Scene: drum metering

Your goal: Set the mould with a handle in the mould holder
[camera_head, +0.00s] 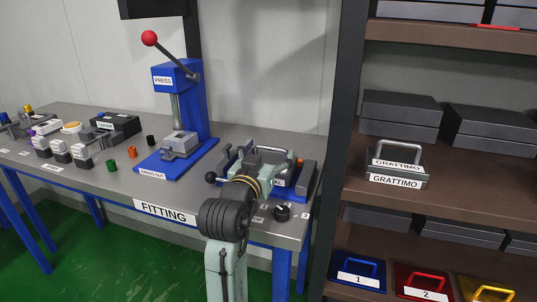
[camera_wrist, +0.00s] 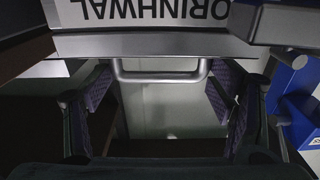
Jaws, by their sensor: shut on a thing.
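My gripper (camera_head: 268,163) is over the right end of the fitting table. The handle belongs to a grey mould (camera_wrist: 85,44) with a white label reading ORINHWAL, upside down in this view. The mould holder (camera_head: 304,182), blue and grey, is at and behind my gripper. My gripper and wrist hide much of it in the head view. I cannot tell whether the mould touches the holder or is seated in it.
A blue press (camera_head: 188,105) with a red-knobbed lever stands left of my gripper. A black knob (camera_head: 282,212) is at the table's front edge. Small items crowd the table's left end.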

